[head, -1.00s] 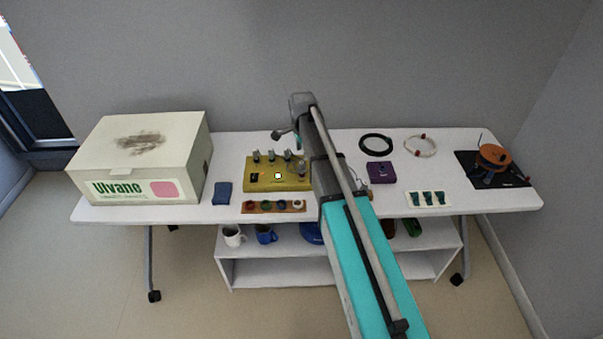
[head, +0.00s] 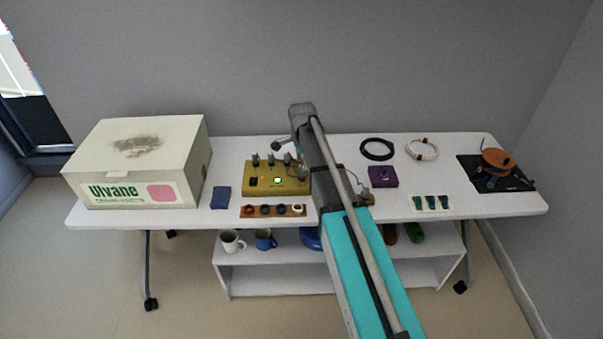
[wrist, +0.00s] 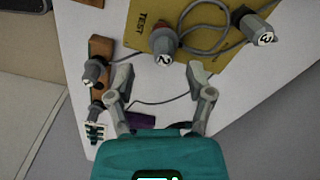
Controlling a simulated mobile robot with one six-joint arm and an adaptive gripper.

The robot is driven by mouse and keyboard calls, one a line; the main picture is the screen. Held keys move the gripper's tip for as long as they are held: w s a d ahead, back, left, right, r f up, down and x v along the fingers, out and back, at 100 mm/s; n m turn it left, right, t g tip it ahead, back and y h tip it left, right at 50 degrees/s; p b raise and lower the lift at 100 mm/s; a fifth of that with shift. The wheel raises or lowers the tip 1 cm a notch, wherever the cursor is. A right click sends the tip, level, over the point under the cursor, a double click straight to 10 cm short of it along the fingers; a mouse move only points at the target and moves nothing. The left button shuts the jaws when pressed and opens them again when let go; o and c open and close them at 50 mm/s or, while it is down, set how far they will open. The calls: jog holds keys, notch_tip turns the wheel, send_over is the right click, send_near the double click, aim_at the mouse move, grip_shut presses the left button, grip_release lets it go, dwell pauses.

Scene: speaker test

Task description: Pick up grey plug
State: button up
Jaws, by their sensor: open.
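Several grey plugs with cables show in the wrist view. The grey plug marked 2 (wrist: 163,40), with a reddish ring, is on the yellow test box (wrist: 205,15), ahead of my open gripper (wrist: 162,84). The grey plug marked 3 (wrist: 256,27) is farther right. Nothing is between my fingertips. In the head view, grey plugs (head: 271,160) stand along the back of the yellow box (head: 265,190); my arm hides the fingers.
A purple box (head: 383,176), a black ring (head: 376,149) and a white card with teal pieces (head: 431,203) lie right of my arm. A large carton (head: 135,165) stands at left. A wooden strip with coloured rings (head: 273,211) lies in front. Loose cables (wrist: 200,30) cross the box.

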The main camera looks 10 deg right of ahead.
aim_at(301, 166)
jog(key=shift+w+a+f+b, duration=0.1)
jog(key=shift+f+b, duration=1.15)
jog(key=shift+f, duration=0.05)
jog(key=shift+w+f+b, duration=0.1)
jog(key=shift+f+b, duration=1.1)
jog(key=shift+f, duration=0.05)
jog(key=c, duration=0.9)
jog(key=shift+r, duration=0.2)
notch_tip(301, 166, up, 3)
jog(key=p, duration=0.3)
jog(key=s+r+p, duration=0.3)
jog(key=s, duration=0.1)
jog(key=s+r+p, duration=0.3)
jog(key=s, duration=0.2)
jog(key=s+r+p, duration=0.3)
jog(key=s+p, duration=0.1)
jog(key=s, duration=0.1)
jog(key=shift+r, duration=0.35)
jog(key=shift+r+p, duration=1.95)
jog(key=shift+p, duration=0.05)
